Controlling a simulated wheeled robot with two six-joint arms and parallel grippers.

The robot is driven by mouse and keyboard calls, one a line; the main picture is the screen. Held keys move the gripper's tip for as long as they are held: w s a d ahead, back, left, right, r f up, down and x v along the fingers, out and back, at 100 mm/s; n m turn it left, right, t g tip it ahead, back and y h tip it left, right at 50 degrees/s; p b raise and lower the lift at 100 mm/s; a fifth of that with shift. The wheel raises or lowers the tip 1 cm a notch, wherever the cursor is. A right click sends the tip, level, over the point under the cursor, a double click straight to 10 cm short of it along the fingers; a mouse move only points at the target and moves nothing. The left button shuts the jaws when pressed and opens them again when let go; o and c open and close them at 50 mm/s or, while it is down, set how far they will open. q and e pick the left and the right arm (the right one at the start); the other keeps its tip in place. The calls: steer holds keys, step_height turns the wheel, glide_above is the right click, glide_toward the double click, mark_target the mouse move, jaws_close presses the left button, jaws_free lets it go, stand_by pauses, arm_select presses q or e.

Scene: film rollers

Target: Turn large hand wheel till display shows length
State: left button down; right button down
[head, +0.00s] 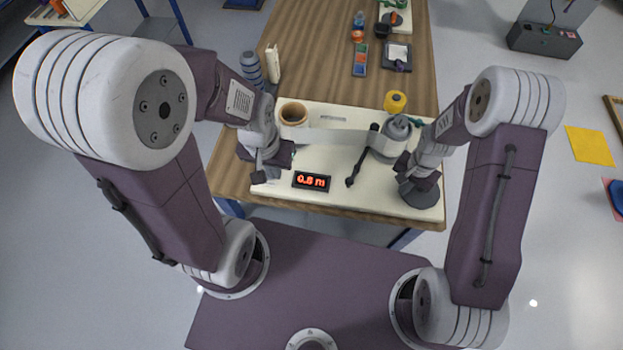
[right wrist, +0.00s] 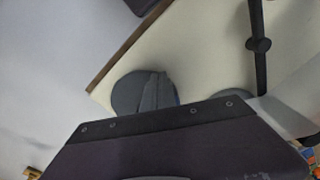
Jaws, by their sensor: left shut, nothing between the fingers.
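A display (head: 311,181) with glowing red digits lies on the cream board and seems to read 0.6 m; the first decimal is blurred. A dark grey round disc (head: 424,198), which looks like the large hand wheel, sits at the board's right front corner. It also shows in the right wrist view (right wrist: 126,93), partly covered by a grey piece. My right gripper (head: 403,178) is just above the disc's left edge; whether it touches, and its jaws, are unclear. My left gripper (head: 263,172) is shut and empty, left of the display.
A pale film strip runs from a brown roll (head: 293,113) to a grey roller (head: 390,140). A black bar (head: 361,155) with a knob lies between display and roller. A yellow-topped object (head: 395,102) stands behind. The wooden table (head: 300,50) holds small items farther back.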

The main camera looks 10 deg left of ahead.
steer(key=shift+s+a, duration=0.25)
steer(key=shift+s, duration=0.85)
steer(key=shift+c, duration=2)
jaws_free()
step_height(320, 180, up, 7)
steer(key=p, duration=0.6)
